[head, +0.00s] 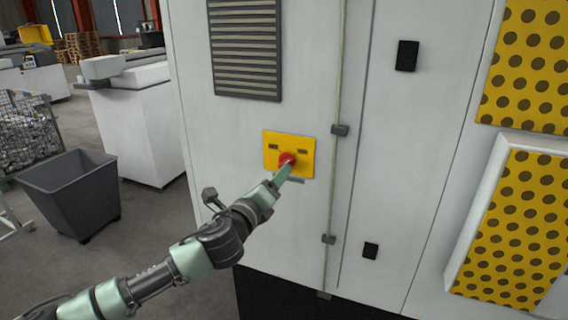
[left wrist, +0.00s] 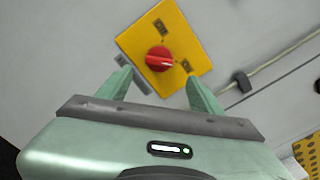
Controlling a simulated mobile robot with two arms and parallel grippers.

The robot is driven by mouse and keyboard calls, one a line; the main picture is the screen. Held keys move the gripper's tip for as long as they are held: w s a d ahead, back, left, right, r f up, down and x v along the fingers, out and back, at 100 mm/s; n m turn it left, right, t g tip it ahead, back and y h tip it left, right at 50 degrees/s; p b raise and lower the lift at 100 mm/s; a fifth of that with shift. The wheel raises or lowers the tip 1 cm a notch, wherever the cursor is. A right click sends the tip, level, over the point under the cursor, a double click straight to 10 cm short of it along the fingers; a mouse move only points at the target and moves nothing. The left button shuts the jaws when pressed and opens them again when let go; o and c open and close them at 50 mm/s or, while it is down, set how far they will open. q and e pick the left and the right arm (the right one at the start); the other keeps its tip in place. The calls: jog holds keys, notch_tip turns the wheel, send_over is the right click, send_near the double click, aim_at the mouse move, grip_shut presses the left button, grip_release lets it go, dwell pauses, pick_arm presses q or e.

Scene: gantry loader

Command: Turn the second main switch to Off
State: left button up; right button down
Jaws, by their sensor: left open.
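The main switch is a red rotary knob (head: 287,159) on a yellow plate (head: 270,140) on the white cabinet. In the left wrist view the red knob (left wrist: 159,59) sits in the middle of the yellow plate (left wrist: 185,35), with small dark labels on the plate. My left gripper (left wrist: 160,84) is open, its two green fingers spread on either side below the knob. In the head view my left gripper (head: 283,172) reaches up to the knob and overlaps its lower edge. Whether it touches the knob is unclear. My right gripper is not in view.
The white cabinet (head: 400,150) has a vent grille (head: 245,48), a vertical rod with hinges (head: 340,130) and black latches (head: 406,55). Yellow perforated panels (head: 525,220) stand at the right. A grey bin (head: 70,185) and white machine (head: 135,120) are at the left.

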pick_arm(q)
jog(key=p+x, duration=0.1)
jog(key=x, duration=0.6)
jog(key=shift+w, duration=0.25)
jog(key=shift+f, duration=0.1)
jog(key=c, duration=1.4)
jog(key=shift+n, duration=0.3)
jog(key=shift+r+n+p, duration=0.15)
jog(key=shift+n+p, duration=0.2)
jog(key=shift+n, duration=3.95)
jog(key=shift+r+n+p, duration=0.15)
jog(key=shift+n+p, duration=0.2)
jog(key=shift+n, duration=4.25)
